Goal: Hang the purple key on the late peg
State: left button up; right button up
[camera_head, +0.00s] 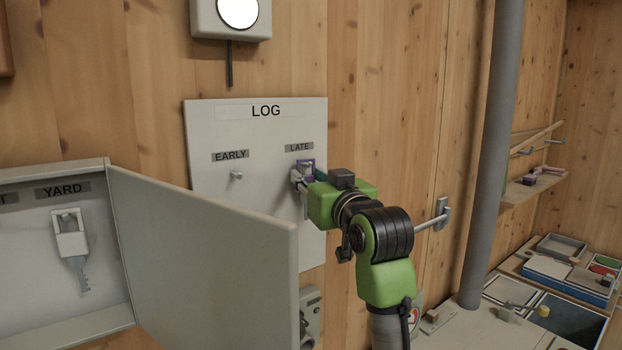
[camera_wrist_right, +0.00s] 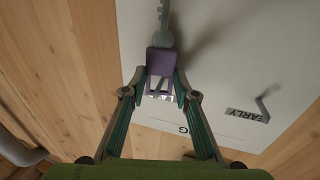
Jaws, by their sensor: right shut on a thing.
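The purple key (camera_head: 307,166) is at the late peg's place on the LOG board (camera_head: 209,121), just under the LATE label (camera_head: 299,147). My right gripper (camera_head: 304,179) is shut on it. In the right wrist view the purple head (camera_wrist_right: 161,61) sits between the fingertips (camera_wrist_right: 160,85), and its grey shank points away from the gripper. The late peg is hidden by the key and gripper, so I cannot tell whether the key's opening is around it. My left gripper is out of view.
The empty early peg (camera_head: 236,175) is on the same board, to the left. An open cabinet door (camera_head: 205,255) juts out at lower left, close to the board. Inside the cabinet a white key (camera_head: 71,240) hangs under YARD. A grey post (camera_head: 490,150) stands at right.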

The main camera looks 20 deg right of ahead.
jog(key=o, duration=1.2)
jog(key=shift+c, duration=0.2)
jog(key=shift+s, duration=0.1)
